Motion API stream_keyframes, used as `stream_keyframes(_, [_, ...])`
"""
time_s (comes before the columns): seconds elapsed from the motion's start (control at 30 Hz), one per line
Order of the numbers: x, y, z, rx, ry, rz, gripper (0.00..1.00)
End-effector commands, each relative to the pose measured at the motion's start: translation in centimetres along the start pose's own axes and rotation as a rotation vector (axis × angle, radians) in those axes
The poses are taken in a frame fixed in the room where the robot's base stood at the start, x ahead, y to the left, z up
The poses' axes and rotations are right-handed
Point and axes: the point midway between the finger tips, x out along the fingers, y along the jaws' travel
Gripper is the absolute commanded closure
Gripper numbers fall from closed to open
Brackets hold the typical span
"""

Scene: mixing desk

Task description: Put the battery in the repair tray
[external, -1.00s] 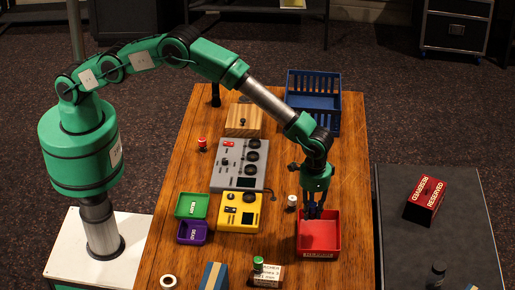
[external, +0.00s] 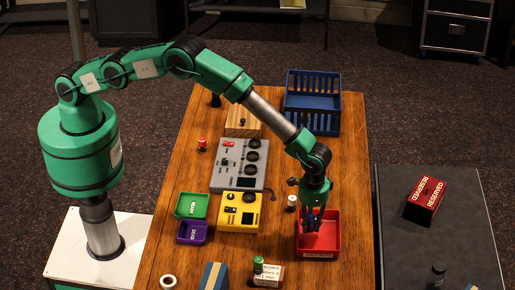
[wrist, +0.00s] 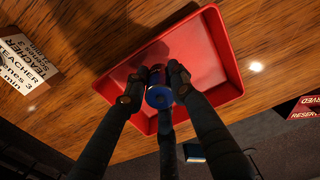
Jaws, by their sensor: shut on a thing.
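The battery (wrist: 158,94) is a small blue cylinder in the wrist view, with its round end facing the camera. My gripper (wrist: 156,86) is shut on it, with dark fingers on both sides. The red tray (wrist: 218,50) lies behind and below the battery there. In the external view my gripper (external: 312,222) points down inside the outline of the red tray (external: 332,240), which has a pale label on its front wall, too small to read surely. The fingers hide most of the battery there. I cannot tell whether it touches the tray floor.
A yellow box (external: 238,218), a grey mixer (external: 228,170), green (external: 190,207) and purple (external: 192,233) trays stand further left. A blue crate (external: 312,105) is behind. A red reserved box (external: 426,193) is on the side table.

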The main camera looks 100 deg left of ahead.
Motion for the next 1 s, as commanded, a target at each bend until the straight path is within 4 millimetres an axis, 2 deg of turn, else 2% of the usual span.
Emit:
stream_keyframes(0.17, [0.9,0.0,0.0,0.0,0.0,0.0,1.0])
stream_keyframes(0.4, [3.4,0.0,0.0,0.0,0.0,0.0,1.0])
stream_keyframes(0.9, [4.0,0.0,0.0,0.0,0.001,0.0,1.0])
stream_keyframes(0.93, [4.1,0.0,0.0,0.0,0.0,0.0,0.73])
stream_keyframes(1.0, [4.0,0.0,0.0,0.0,0.0,0.0,0.59])
